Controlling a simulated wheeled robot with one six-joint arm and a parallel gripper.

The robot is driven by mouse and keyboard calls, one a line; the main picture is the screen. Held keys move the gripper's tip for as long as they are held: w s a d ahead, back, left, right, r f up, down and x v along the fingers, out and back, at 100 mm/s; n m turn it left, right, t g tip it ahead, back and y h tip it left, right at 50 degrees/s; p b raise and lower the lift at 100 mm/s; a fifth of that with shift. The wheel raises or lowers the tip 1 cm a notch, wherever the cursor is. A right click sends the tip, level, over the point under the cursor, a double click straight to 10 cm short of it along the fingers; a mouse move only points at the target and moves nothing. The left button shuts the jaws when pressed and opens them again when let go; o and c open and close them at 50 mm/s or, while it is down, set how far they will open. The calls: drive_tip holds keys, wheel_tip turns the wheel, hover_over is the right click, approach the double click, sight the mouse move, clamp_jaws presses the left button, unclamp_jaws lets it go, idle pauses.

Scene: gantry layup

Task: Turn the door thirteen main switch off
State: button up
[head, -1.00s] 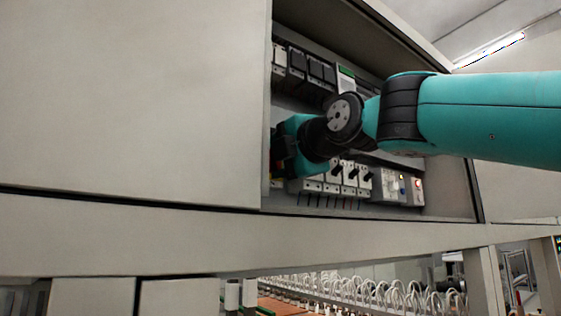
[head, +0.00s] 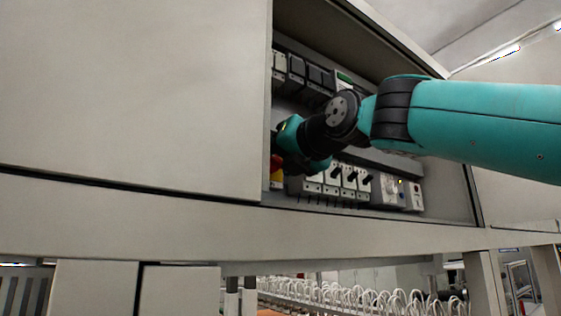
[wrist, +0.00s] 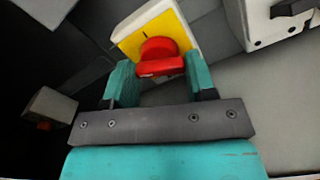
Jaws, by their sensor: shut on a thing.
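The main switch is a red rotary knob on a yellow plate. In the wrist view the red knob (wrist: 158,58) sits between the two teal fingers of my gripper (wrist: 160,74), which is shut on its bar. A dark mark shows on the yellow plate (wrist: 178,22) above the knob. In the head view the red knob (head: 276,163) and yellow plate (head: 277,181) show at the left end of the cabinet's lower row. My gripper's fingertips are hidden there by the wrist and cabinet edge. No door number is readable.
A row of white breakers with black levers (head: 348,178) stands right of the switch. A grey unit with small lights (head: 390,191) is farther right. Black modules (head: 308,72) line the upper row. The large cabinet panel (head: 130,100) borders the opening closely on the left.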

drive_tip(key=shift+f+n+b, duration=0.15)
drive_tip(key=shift+n+b, duration=0.55)
drive_tip(key=shift+n, duration=0.8)
drive_tip(key=o, duration=0.9)
drive_tip(key=shift+o, duration=0.2)
drive_tip(key=b+v, duration=0.7)
drive_tip(key=v, duration=1)
drive_tip(key=shift+s+d, duration=0.2)
